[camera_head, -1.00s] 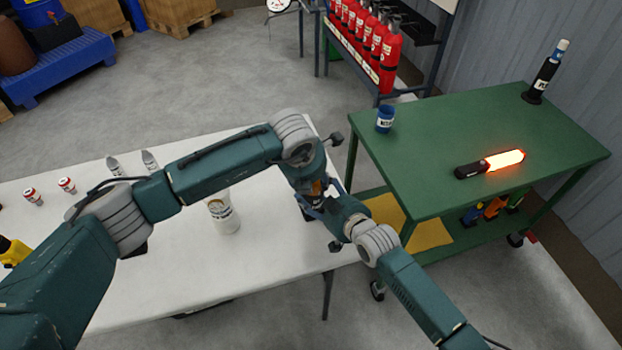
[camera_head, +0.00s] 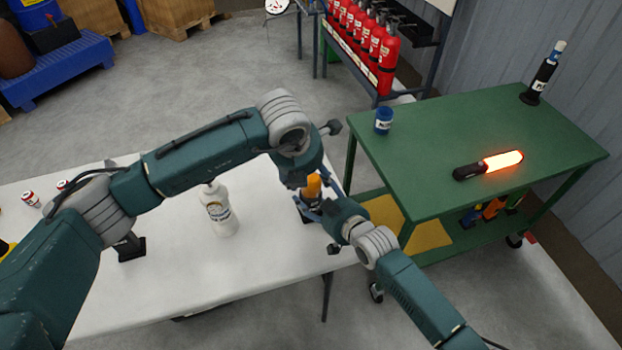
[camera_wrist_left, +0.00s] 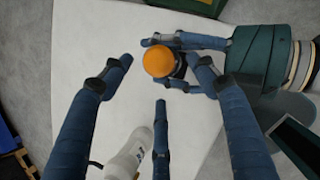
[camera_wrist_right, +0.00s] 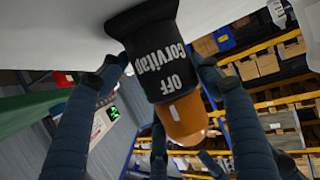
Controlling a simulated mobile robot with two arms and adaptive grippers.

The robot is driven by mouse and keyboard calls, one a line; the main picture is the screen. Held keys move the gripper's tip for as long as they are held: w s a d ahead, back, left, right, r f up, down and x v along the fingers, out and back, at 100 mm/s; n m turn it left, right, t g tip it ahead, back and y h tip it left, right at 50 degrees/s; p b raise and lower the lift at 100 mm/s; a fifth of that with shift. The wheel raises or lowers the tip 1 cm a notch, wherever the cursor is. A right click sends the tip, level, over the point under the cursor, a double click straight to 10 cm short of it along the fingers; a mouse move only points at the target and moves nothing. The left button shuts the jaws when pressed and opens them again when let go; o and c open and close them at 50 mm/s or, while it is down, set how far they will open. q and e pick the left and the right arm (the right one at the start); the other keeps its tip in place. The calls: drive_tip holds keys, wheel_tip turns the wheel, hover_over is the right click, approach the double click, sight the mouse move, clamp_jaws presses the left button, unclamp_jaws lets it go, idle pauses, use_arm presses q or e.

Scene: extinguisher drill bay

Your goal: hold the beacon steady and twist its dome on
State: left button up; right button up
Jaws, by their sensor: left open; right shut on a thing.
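The beacon stands upright near the right end of the white table, with a black body (camera_head: 308,212) and an orange dome (camera_head: 313,186) on top. In the right wrist view, the body (camera_wrist_right: 168,62) reads "OFF corvitap" and the dome (camera_wrist_right: 184,117) sits against its end, in line with it. I cannot tell how tightly it is threaded. My right gripper (camera_wrist_right: 162,72) is shut around the body. My left gripper (camera_wrist_left: 160,80) is open and empty above the beacon. The dome shows beyond its spread fingers in the left wrist view (camera_wrist_left: 159,62), apart from them.
A white bottle (camera_head: 222,212) stands on the white table (camera_head: 180,285), left of the beacon.

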sight(310, 179)
use_arm(q)
drive_tip(key=v, duration=0.5)
drive_tip(key=shift+s+r, duration=0.2)
drive_tip(key=shift+r, duration=0.1)
drive_tip(key=w+f+m, duration=0.1)
drive_tip(key=f, duration=0.2)
drive_tip(key=w+f+m+h, duration=0.1)
drive_tip(key=w+f, duration=0.1)
drive_tip(key=f, duration=0.2)
drive_tip(key=w+d+f+m, duration=0.1)
drive_tip(key=f, duration=0.3)
drive_tip(key=shift+w+d+m+g, duration=0.1)
drive_tip(key=shift+w+m+g, duration=0.2)
drive_tip(key=shift+w+m, duration=0.1)
drive_tip(key=shift+r, duration=0.1)
drive_tip(key=c, duration=1.1)
